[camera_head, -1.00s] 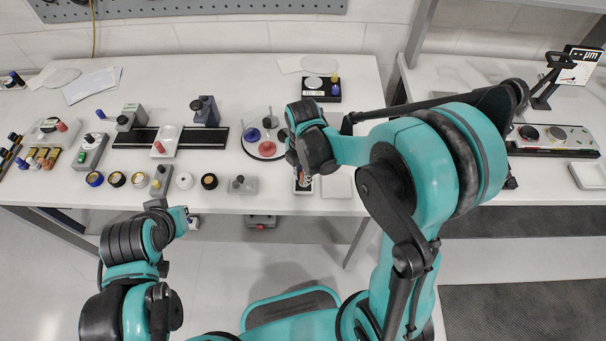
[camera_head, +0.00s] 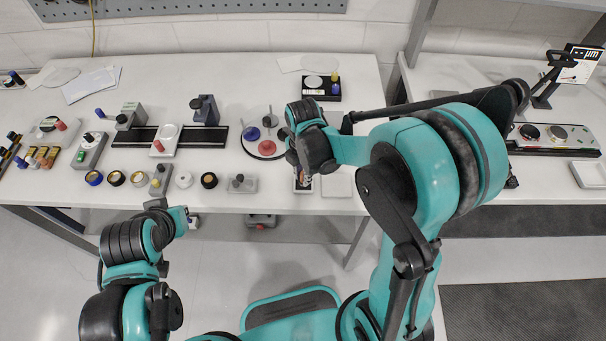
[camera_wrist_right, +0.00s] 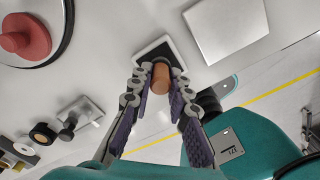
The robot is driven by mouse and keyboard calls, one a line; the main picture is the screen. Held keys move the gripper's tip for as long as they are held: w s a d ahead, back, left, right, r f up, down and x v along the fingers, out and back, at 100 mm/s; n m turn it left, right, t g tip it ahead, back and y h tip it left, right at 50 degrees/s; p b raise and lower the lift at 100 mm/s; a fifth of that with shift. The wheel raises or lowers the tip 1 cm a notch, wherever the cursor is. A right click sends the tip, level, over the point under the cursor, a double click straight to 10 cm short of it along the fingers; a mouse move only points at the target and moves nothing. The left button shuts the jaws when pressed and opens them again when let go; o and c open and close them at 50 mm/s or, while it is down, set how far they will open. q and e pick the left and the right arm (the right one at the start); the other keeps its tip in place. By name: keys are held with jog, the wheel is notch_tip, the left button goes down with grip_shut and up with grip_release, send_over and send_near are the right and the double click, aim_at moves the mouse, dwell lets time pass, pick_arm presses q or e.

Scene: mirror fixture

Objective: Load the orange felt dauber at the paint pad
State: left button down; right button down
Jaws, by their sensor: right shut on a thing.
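The orange felt dauber (camera_wrist_right: 161,78) is between the fingers of my right gripper (camera_wrist_right: 160,82), which is shut on it. In the wrist view its far end overlaps the dark face of the white-rimmed paint pad (camera_wrist_right: 139,52). I cannot tell whether it touches the pad. In the head view the pad (camera_head: 303,190) lies at the table's front edge, partly hidden beneath my right wrist. My left arm is at the lower left, in front of the table edge; its finger opening is not visible.
A pale square plate (camera_head: 337,184) lies right of the pad. A round tray with a red knob (camera_head: 267,147) stands to the left. Several small round pots and a grey block with a knob (camera_head: 242,184) line the front edge.

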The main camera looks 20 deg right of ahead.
dwell(0.5)
